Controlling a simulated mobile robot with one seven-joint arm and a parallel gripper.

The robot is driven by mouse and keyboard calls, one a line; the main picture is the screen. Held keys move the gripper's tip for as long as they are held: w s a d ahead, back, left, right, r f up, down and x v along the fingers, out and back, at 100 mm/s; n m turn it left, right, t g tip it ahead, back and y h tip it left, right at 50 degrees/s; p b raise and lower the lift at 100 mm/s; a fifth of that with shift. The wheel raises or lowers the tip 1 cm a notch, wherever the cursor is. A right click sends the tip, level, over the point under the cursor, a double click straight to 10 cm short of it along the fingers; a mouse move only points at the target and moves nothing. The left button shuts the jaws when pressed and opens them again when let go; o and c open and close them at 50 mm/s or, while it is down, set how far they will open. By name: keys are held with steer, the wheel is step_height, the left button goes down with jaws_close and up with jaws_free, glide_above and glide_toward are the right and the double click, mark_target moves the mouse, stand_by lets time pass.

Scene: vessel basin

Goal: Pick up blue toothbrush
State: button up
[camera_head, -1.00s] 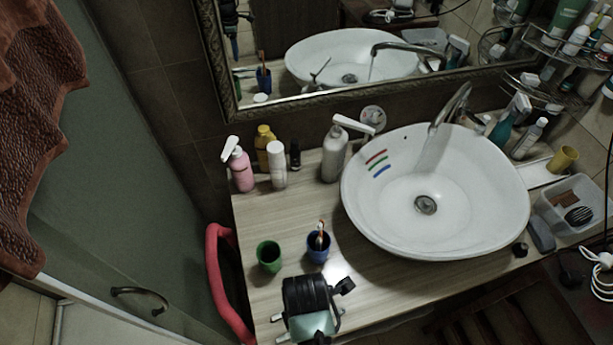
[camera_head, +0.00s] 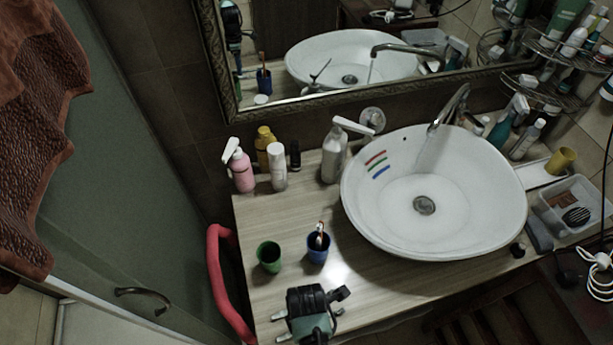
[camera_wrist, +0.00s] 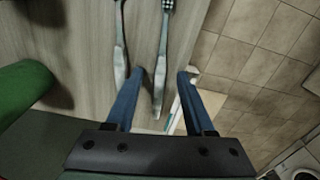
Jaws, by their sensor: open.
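My gripper (camera_wrist: 160,73) is open, its two blue-grey fingers spread above the counter edge in the wrist view. One toothbrush (camera_wrist: 163,60) with dark bristles lies with its pale handle between the fingers, apparently untouched. A second pale-handled toothbrush (camera_wrist: 119,50) lies to its left, its lower end near the left finger. I cannot tell from the colours which one is the blue toothbrush. In the head view, my gripper (camera_head: 282,327) is low over the front left of the counter, and my wrist hides much of the area beneath.
A green cup (camera_head: 269,257) and a blue cup (camera_head: 318,250) holding a toothbrush stand just behind my gripper. A white basin (camera_head: 470,205) is to the right. Several bottles, including a pink one (camera_head: 241,172), stand at the back. A red curved tube (camera_head: 222,285) lies left of the counter.

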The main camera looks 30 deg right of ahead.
jaws_close()
stand_by(0.3)
